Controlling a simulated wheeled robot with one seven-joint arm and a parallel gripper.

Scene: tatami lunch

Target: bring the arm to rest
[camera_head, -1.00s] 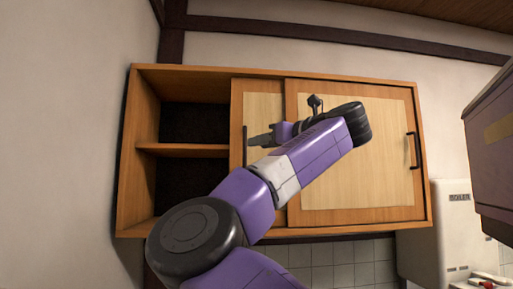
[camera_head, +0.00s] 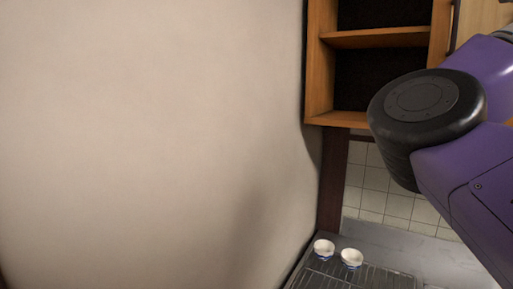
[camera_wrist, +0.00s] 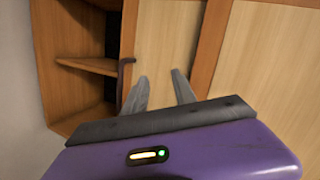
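My gripper (camera_wrist: 160,74) shows in the wrist view with its two grey fingers apart and nothing between them. In the head view my arm comes in from the right, and the gripper is outside the picture. The cabinet (camera_head: 320,75) is partly cut off at the upper right there, with its left side open.
Two small bowls, one left (camera_head: 323,248) and one right (camera_head: 351,258), stand by a dark rack (camera_head: 345,277) on the counter below. A bare wall (camera_head: 150,130) fills the left. The cabinet's shelf (camera_wrist: 88,66) looks empty.

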